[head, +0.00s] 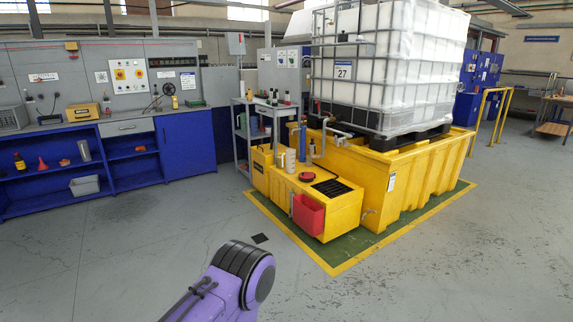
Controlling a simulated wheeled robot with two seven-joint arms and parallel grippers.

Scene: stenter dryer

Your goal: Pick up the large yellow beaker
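I cannot pick out a large yellow beaker for certain. Pale cup-like vessels (290,160) stand on the low yellow dosing unit (336,211), too small to tell their exact shape or colour. A yellow canister-like container (262,168) stands just left of them. Part of my own purple arm shows at the bottom middle, over the floor and well apart from these things. Neither gripper is in view.
A white caged tank (385,65) sits on a large yellow bund (410,185) at the right. A red bin (308,214) hangs on the dosing unit's front. A grey trolley (242,142) with bottles stands behind. A blue workbench (187,147) lines the left. The foreground floor is clear.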

